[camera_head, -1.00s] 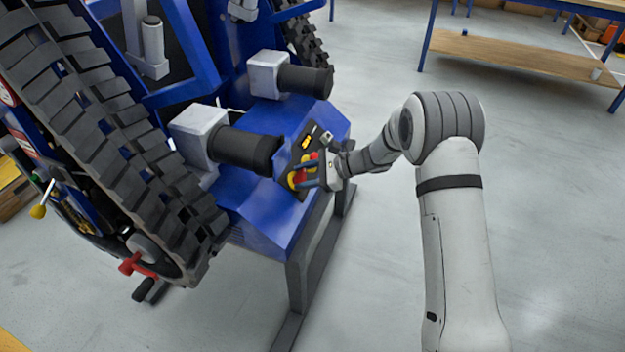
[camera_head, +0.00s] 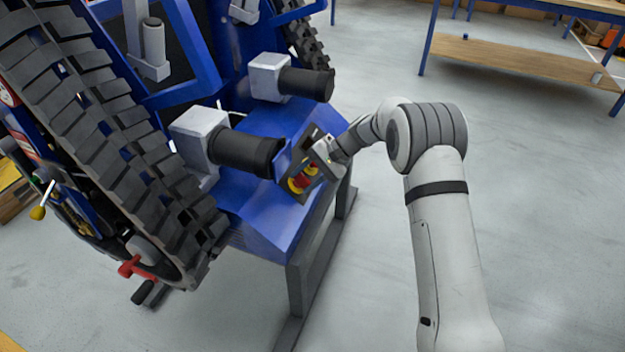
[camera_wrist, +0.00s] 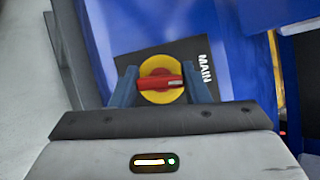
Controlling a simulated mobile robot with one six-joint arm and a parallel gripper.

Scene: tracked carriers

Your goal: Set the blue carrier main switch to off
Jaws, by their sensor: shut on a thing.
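The blue carrier (camera_head: 262,222) stands on the left with a dark control panel (camera_head: 290,190) on its end. In the wrist view the main switch is a red handle (camera_wrist: 160,83) on a round yellow plate (camera_wrist: 161,66), beside the word MAIN (camera_wrist: 205,68). The red handle lies across the picture, nearly level. My gripper (camera_wrist: 160,86) has one finger on each side of the switch, shut on the red handle. In the head view my gripper (camera_head: 312,168) is at the panel and partly covers it. The fingertips are hard to make out there.
Two black cylinders (camera_head: 245,152) (camera_head: 307,83) on grey blocks stick out near the panel. A rubber track (camera_head: 110,130) runs along the carrier's left. A blue-framed table (camera_head: 520,62) stands at the back right. The floor (camera_head: 550,200) to the right is clear.

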